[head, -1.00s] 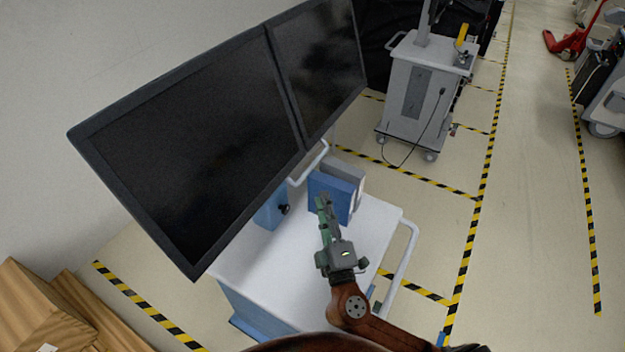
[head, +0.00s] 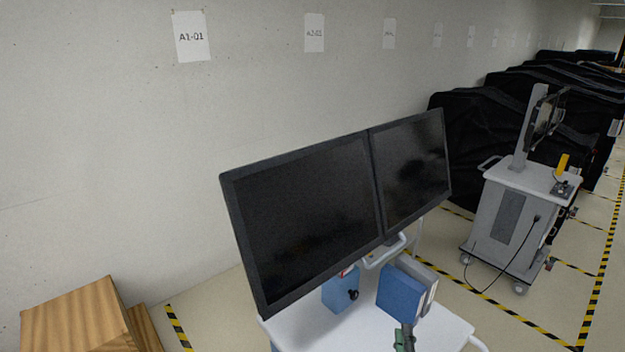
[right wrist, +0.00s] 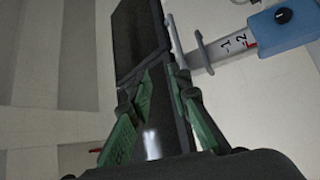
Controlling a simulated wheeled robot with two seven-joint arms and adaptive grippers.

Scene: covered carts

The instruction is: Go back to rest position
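My right gripper (head: 403,341) shows only in part at the bottom edge of the head view, in front of the white cart top (head: 340,335) and just below the blue binder. In the right wrist view its two green-padded fingers (right wrist: 163,85) stand apart with nothing held between them. The dark monitor (right wrist: 140,35) shows behind them. My left gripper is in neither view.
Two joined dark monitors (head: 305,220) stand over the cart. A blue binder (head: 400,294) and a blue box (head: 341,290) are on it. Wooden boxes (head: 75,325) stand at lower left. A grey cart (head: 505,225) and black covered carts (head: 480,115) stand at right.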

